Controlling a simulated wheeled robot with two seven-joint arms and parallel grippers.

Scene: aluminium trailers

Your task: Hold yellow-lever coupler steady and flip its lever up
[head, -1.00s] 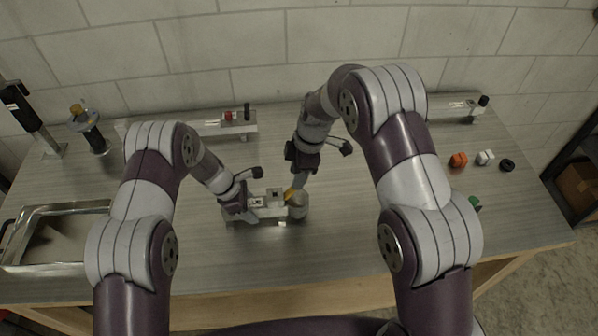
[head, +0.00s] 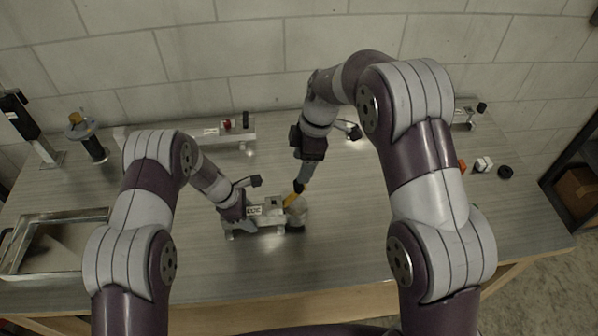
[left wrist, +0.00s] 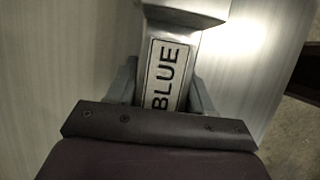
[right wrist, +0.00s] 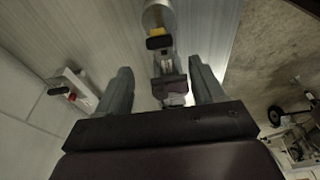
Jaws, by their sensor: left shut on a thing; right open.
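The coupler (head: 270,210) with the yellow lever (head: 292,199) is a grey metal piece on the bench, with a rounded end (head: 297,216) at its right. Its plate reads "BLUE" in the left wrist view (left wrist: 166,75). My left gripper (head: 240,213) is shut on the coupler's bar, one finger on each side of the plate. My right gripper (head: 301,187) is open, pointing down beside the yellow lever. In the right wrist view the lever (right wrist: 159,42) shows beyond the gap between the open fingers (right wrist: 162,82). I cannot tell whether fingers and lever touch.
Another coupler with a red part (head: 228,125) stands at the back, and one more (head: 466,114) at the back right. A metal tray (head: 45,262) is at the left. Small pieces, one black (head: 505,171), lie at the right. The front middle of the bench is clear.

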